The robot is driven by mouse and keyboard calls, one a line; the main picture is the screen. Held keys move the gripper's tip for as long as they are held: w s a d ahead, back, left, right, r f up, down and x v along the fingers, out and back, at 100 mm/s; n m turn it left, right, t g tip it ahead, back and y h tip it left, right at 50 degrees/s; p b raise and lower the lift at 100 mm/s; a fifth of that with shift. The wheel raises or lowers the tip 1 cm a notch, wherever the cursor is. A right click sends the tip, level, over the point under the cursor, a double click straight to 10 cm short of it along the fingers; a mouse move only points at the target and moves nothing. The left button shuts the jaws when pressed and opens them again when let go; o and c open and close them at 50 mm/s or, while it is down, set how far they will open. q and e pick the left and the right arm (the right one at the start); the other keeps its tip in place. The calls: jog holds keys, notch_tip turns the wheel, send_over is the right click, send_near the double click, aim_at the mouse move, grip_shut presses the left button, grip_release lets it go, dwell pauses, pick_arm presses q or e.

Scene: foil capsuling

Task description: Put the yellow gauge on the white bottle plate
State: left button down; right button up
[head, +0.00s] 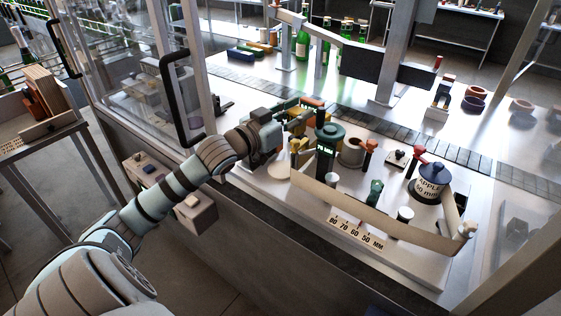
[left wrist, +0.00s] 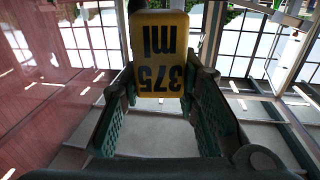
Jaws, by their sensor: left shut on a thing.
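My left gripper (head: 302,113) is over the far left part of the work surface behind the window frame. In the left wrist view its green fingers (left wrist: 158,105) are shut on the yellow gauge (left wrist: 160,42), a yellow block with black "375 ml" that reads upside down there. In the head view the gauge is hard to make out among the fingers and orange parts. A pale round piece (head: 279,169), which may be the white bottle plate, lies on the surface below the gripper. I cannot tell for sure. My right gripper is not in view.
A dark green device (head: 329,142) stands right of the gripper. A beige curved rail (head: 350,210) crosses in front. A dark blue "APPLE" pot (head: 430,183) is at the right. A slatted conveyor (head: 375,120) runs behind, with green bottles (head: 302,45) beyond.

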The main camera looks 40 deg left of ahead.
pick_arm(q)
jog(key=w+a+r+n+y, duration=0.2)
jog(key=w+a+r+y, duration=0.1)
jog(key=a, duration=0.3)
jog(key=b, duration=0.1)
send_over(281, 169)
notch_tip(281, 169, down, 11)
notch_tip(281, 169, down, 8)
jog(key=b, duration=0.4)
jog(key=shift+w+f, duration=0.1)
jog(key=shift+f, duration=0.1)
jog(key=shift+r, duration=0.15)
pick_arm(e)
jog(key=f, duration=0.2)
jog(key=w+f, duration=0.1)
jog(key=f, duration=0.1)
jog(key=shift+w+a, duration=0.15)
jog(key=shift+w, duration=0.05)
pick_arm(q)
jog(key=shift+a, duration=0.1)
jog(key=shift+f+b, duration=0.35)
jog(key=shift+f, duration=0.3)
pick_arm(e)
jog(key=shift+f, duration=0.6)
pick_arm(q)
jog(key=c, duration=1.5)
grip_release()
